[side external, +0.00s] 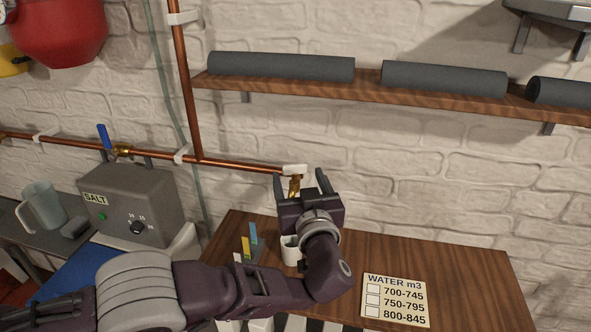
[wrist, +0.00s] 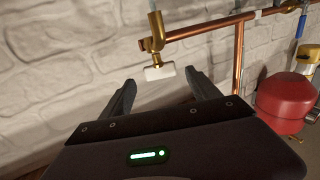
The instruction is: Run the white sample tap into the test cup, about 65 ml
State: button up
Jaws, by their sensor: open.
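The white sample tap (side external: 295,170) is at the right end of the copper pipe on the wall, with a brass body below its white handle. The wrist view shows the white handle (wrist: 159,73) ahead, between the lines of my two fingers. My gripper (side external: 300,180) is open, with one finger on each side of the tap; I cannot tell if either touches it. The white test cup (side external: 290,250) stands upright on the wooden counter below, partly hidden by my wrist. Its contents and any water flow cannot be made out.
A card marked WATER m3 (side external: 395,300) lies to the right on the counter (side external: 460,270). Coloured strips (side external: 250,243) stand left of the cup. A grey SALT box (side external: 135,205) is at left. A shelf (side external: 300,88) with dark rolls runs above.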

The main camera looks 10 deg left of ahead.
aim_at(295, 170)
jog(key=shift+v, duration=1.1)
jog(key=shift+a+f, duration=0.1)
jog(key=x, duration=0.7)
jog(key=shift+c, duration=0.4)
